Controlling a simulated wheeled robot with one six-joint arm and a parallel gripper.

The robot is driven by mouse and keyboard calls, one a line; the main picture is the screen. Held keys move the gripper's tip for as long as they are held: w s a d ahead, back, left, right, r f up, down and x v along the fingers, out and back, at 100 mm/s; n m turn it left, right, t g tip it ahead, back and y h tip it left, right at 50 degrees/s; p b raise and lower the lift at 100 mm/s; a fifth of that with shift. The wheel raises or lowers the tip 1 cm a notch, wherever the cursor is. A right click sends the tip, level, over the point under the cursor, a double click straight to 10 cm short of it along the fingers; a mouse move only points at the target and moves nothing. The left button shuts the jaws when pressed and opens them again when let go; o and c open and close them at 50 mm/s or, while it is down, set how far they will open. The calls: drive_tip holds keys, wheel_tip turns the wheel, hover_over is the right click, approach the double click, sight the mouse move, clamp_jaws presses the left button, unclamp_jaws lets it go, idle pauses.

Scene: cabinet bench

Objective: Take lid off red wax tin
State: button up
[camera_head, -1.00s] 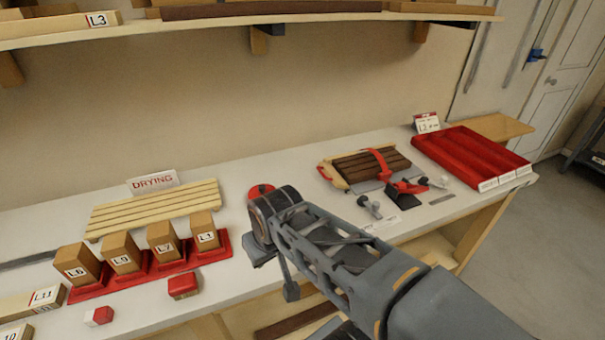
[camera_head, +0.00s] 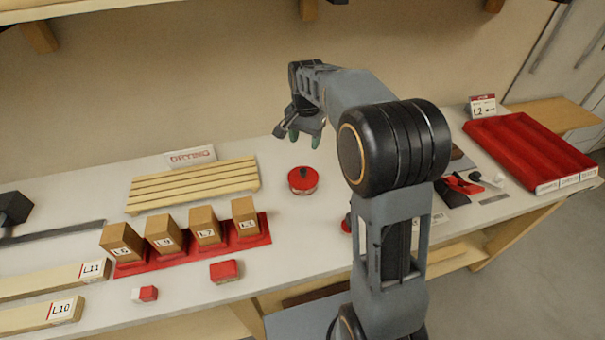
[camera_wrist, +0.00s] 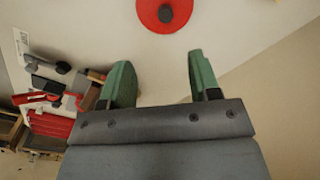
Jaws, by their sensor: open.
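The red wax tin (camera_head: 303,180) stands upright on the white bench, right of the slatted drying rack. Its red lid (camera_wrist: 148,20) with a dark round knob (camera_wrist: 165,13) is on it, seen from above at the top edge of the wrist view. My gripper (camera_head: 306,138) is raised above the bench behind the tin in the head view. Its two green fingers (camera_wrist: 155,85) are apart with nothing between them. The lid is beyond the fingertips and not touched.
The slatted rack (camera_head: 195,186) and several wooden blocks in red holders (camera_head: 130,268) stand to the left. A small red box (camera_head: 224,271) lies near the front edge. A red grooved tray (camera_head: 530,150) is at the right. A shelf (camera_head: 75,8) hangs above.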

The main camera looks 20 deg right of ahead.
hover_over(303, 170)
drive_tip(key=shift+m, duration=0.3)
wheel_tip(303, 170, down, 8)
drive_tip(key=shift+w+f+p, duration=0.1)
drive_tip(key=shift+p, duration=0.3)
drive_tip(key=shift+f+p, duration=0.75)
drive_tip(key=shift+f, duration=2.45)
drive_tip(key=shift+c, duration=0.3)
drive_tip(key=c, duration=0.9)
drive_tip(key=shift+c, duration=0.2)
drive_tip(key=shift+r, duration=0.15)
